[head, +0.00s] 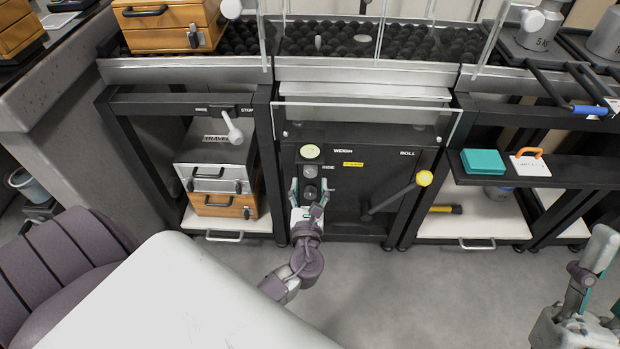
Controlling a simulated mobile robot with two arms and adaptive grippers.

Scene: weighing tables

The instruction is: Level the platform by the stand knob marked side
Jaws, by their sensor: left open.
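The black stand (385,160) is in the middle of the head view, with the labels WEIGH and ROLL on its panel. A small label that seems to read SIDE is beside a dark round knob (310,171). A pale green disc (309,151), perhaps a level bubble, is just above it. The platform (340,45) with black balls lies on top; its tilt is not clear. My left gripper (309,187) is open, its fingers either side of a lower dark knob; contact is unclear. My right gripper (592,262) is at the lower right, its opening unclear.
A lever with a yellow knob (424,178) sticks out right of the dials. A clear guard (365,105) overhangs the panel. Drawer boxes (215,175) stand on the left shelf. A teal box (483,162) lies on the right shelf. The floor ahead is clear.

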